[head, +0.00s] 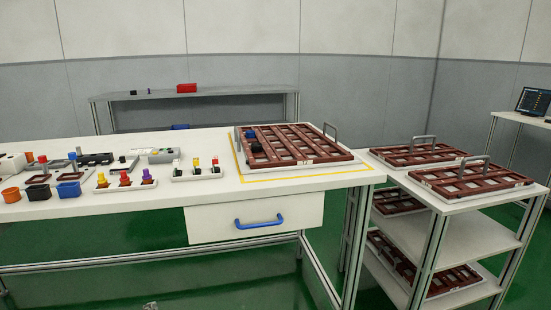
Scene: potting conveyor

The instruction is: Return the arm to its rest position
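Neither arm shows clearly in the head view, and I see no gripper fingers. A small grey piece cuts into the bottom edge left of the middle, and I cannot tell what it is. The white workbench (310,184) stands in front of me. A brown slatted tray (290,147) with grey handles lies on its right end, inside a yellow outline. A dark blue object (252,142) sits at the tray's left side.
Small bins, coloured pieces and holders crowd the bench's left half. The blue-handled drawer (220,220) looks shut. A shelf cart (450,207) with several brown trays stands at the right. A grey table (240,91) stands behind. Green floor is open in front.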

